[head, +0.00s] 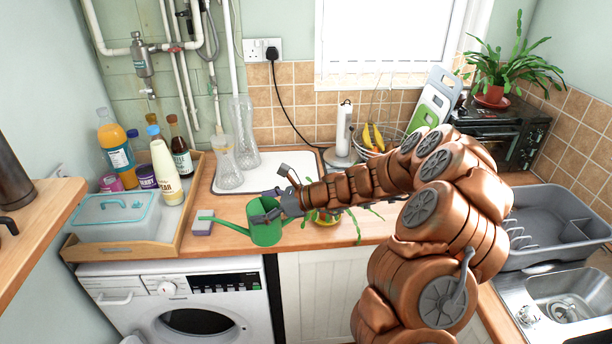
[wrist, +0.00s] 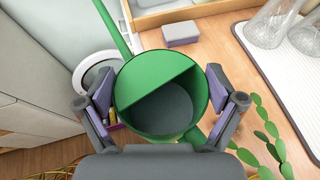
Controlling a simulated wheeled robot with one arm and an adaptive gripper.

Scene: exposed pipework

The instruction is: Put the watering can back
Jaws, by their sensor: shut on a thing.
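The green watering can (head: 266,232) is held upright at the front edge of the wooden counter, its long spout pointing left in the head view. In the wrist view, I look down into the half-covered opening of the can (wrist: 158,108), which looks empty. My gripper (head: 272,212) is shut on the can, with one finger pad on each side of its body, as the wrist view shows (wrist: 160,90). The can's underside is hidden, so I cannot tell whether it touches the counter.
A potted trailing plant (head: 325,217) is close right of the can, partly behind my arm. A grey-purple sponge (head: 202,222) lies left. A wooden tray (head: 180,240) holds bottles and a box. Glass vases (head: 228,170) stand behind on a white mat (head: 285,172). The washing machine (head: 180,300) is below.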

